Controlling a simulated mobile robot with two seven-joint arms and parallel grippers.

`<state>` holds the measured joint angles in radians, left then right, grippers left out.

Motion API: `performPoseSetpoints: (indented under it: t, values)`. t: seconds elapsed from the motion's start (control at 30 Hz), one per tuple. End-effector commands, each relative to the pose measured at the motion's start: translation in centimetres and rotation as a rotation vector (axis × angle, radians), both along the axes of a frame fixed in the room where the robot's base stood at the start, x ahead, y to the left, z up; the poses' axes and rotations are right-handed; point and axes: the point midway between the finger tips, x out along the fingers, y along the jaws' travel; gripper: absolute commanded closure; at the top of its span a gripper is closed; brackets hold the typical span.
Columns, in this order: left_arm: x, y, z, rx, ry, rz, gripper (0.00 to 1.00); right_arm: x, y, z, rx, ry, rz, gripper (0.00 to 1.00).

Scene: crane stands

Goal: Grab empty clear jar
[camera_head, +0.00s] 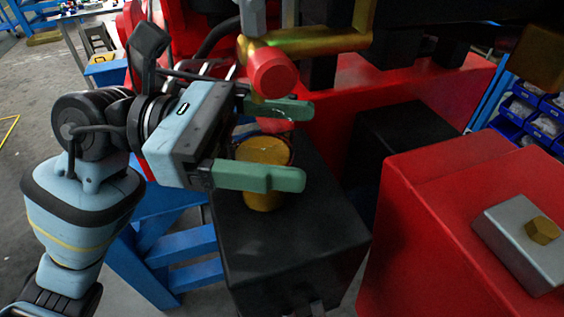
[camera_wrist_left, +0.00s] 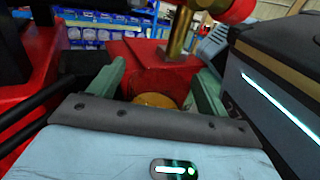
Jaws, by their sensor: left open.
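My left gripper (camera_head: 299,145) is open, with one green finger on either side of a round gold-yellow thing (camera_head: 263,150) standing on a black block. A faint clear rim shows around the top of the yellow thing. It may be the clear jar, but I cannot tell the jar's outline or whether it is empty. The left wrist view shows the yellow round surface (camera_wrist_left: 156,100) between the two fingers (camera_wrist_left: 163,72), with the near part hidden by the gripper body. I cannot tell whether the fingers touch it. My right gripper is not in view.
The black block (camera_head: 280,245) has a bare top in front of the fingers. A gold pipe with a red end (camera_head: 272,72) hangs close above the gripper. A red block (camera_head: 440,215) with a grey box stands right. A blue stand (camera_head: 160,235) is at left.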

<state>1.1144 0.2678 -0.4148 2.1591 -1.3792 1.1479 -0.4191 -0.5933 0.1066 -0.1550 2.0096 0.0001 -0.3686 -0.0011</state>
Motion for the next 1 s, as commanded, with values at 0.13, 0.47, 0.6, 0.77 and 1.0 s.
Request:
performPoseSetpoints:
  t: [0.13, 0.47, 0.6, 0.77, 1.0]
  values:
    - [-0.07, -0.16, -0.01, 0.000, 0.001, 0.000, 0.23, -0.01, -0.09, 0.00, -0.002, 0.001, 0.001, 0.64]
    - [-0.05, -0.14, -0.03, 0.000, 0.001, 0.001, 0.46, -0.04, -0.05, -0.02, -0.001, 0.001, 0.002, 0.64]
    - [-0.04, -0.13, -0.03, 0.000, 0.001, 0.001, 0.64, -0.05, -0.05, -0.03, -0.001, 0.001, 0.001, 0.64]
    - [-0.04, -0.13, 0.01, -0.001, 0.001, 0.001, 0.76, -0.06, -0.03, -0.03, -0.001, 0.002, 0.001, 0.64]
    - [0.01, 0.01, 0.39, 0.000, -0.001, 0.002, 0.76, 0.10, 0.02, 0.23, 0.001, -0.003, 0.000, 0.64]
